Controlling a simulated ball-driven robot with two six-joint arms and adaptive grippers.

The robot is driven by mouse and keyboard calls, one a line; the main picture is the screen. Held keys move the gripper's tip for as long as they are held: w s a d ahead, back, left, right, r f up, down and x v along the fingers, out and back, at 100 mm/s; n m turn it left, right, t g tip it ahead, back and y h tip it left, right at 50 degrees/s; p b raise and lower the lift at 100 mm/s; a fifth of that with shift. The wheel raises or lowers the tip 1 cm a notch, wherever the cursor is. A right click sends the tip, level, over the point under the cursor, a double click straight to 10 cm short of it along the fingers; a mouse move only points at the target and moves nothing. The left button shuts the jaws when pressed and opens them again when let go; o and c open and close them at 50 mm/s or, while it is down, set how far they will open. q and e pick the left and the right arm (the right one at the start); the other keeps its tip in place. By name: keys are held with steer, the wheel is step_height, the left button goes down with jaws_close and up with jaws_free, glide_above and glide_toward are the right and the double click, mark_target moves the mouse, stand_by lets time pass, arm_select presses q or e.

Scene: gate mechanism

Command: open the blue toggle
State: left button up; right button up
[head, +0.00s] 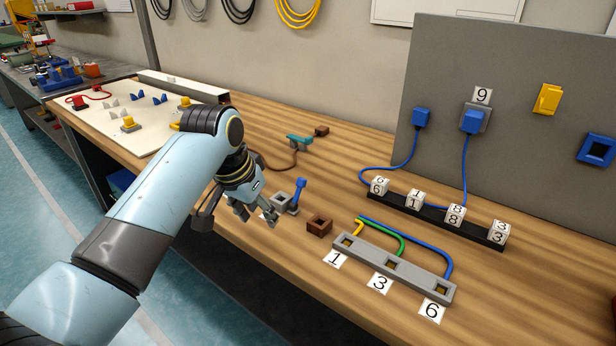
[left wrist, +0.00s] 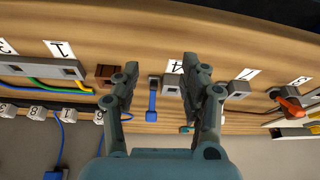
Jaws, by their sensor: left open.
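The blue toggle (head: 298,192) is a blue lever on a small grey base near the front edge of the wooden bench. In the left wrist view the blue toggle (left wrist: 152,103) shows between my two fingers in the picture, closer to the left finger. My left gripper (head: 257,216) is open and empty, just left of the toggle in the head view. It also shows in the left wrist view (left wrist: 161,64) with its fingers spread. I see no contact between the fingers and the toggle. My right gripper is not in view.
A grey square socket (head: 280,199) stands right beside the toggle, and a brown block (head: 319,224) lies to the right. A grey strip (head: 402,270) with coloured cables and a black rail (head: 475,234) with number cubes lie further right. A grey panel (head: 550,190) stands behind.

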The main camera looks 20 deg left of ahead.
arm_select(q)
steer(key=m, duration=0.1)
glide_toward(300, 179)
steer(key=s+r, duration=0.1)
steer(key=shift+h, duration=0.4)
steer(key=x, duration=1)
steer(key=shift+w+a+f, duration=0.2)
steer(key=shift+w+a, duration=0.1)
steer(key=shift+a, duration=0.05)
steer(key=shift+c, duration=0.2)
jaws_close()
